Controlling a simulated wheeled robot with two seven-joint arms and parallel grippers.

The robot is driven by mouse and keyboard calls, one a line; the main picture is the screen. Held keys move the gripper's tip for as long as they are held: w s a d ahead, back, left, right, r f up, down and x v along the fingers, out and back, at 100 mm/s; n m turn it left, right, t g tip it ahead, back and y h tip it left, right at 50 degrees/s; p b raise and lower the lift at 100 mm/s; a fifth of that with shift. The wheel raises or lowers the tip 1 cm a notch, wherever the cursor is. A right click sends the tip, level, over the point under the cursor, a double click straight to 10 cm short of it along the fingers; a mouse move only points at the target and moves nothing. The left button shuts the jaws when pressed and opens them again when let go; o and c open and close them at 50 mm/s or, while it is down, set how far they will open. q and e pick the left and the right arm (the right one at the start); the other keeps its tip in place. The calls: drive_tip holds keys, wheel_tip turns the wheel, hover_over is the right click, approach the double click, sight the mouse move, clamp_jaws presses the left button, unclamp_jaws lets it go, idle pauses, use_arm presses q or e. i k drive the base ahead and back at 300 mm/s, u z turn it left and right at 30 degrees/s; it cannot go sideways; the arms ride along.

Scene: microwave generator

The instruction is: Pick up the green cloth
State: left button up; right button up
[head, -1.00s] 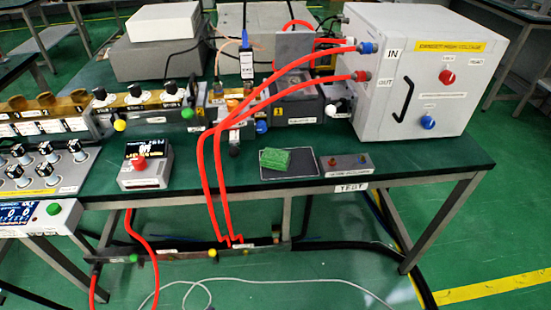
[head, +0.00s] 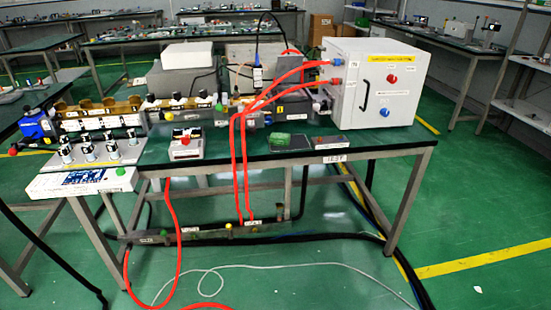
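The green cloth (head: 289,140) is a small folded block. It lies on a dark flat mat (head: 306,148) near the front edge of the green-topped table (head: 225,159), right of the red cables. Nothing is touching it from above. Neither of my grippers shows in the head view.
A large white box (head: 375,84) with red and blue knobs stands on the table's right side. Red cables (head: 240,160) loop over the front edge. A small box with a red button (head: 187,144) sits left of them. Open green floor (head: 330,285) lies in front, with loose cables.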

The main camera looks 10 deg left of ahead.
sight(279, 139)
drive_tip(key=z, duration=0.8)
drive_tip(key=i, duration=1.6)
drive_tip(key=u, duration=0.2)
